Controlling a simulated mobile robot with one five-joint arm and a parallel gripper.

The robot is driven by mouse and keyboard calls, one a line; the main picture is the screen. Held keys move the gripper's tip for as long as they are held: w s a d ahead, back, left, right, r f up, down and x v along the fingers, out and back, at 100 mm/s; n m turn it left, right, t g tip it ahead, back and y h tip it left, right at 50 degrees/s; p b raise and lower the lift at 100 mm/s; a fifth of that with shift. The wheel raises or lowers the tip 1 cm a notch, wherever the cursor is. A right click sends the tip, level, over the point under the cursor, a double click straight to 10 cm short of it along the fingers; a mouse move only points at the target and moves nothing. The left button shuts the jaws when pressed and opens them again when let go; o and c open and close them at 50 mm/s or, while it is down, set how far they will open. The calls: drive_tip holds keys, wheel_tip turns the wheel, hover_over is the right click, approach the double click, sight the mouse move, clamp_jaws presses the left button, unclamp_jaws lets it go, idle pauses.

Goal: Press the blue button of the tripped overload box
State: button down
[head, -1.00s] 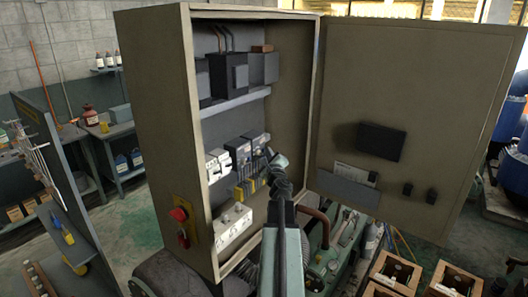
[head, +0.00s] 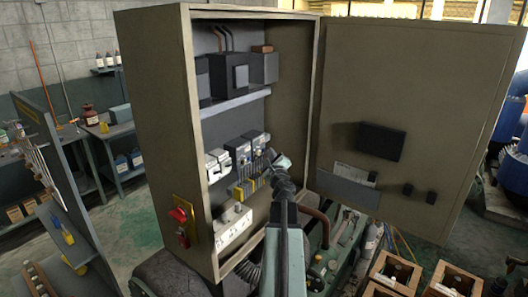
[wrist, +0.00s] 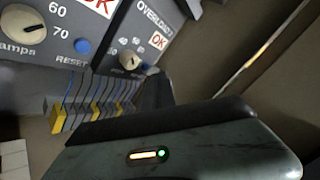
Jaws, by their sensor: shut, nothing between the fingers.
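In the wrist view the left box (wrist: 30,62) shows a dial, a blue reset button (wrist: 82,46) and a red-on-white OK flag. My gripper (head: 270,154) is shut and empty, just in front of the right box. Its dark fingers (wrist: 152,88) show below that box's dial. Whether they touch it, I cannot tell.
Yellow-tipped terminals (wrist: 88,115) with blue wires sit below the boxes. The cabinet's side wall and open door (head: 410,120) bound the right. A red switch (head: 180,214) is on the outer left side.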

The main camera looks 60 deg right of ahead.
drive_tip(key=shift+s, duration=0.1)
drive_tip(key=s, duration=0.4)
drive_tip(key=shift+s, duration=0.4)
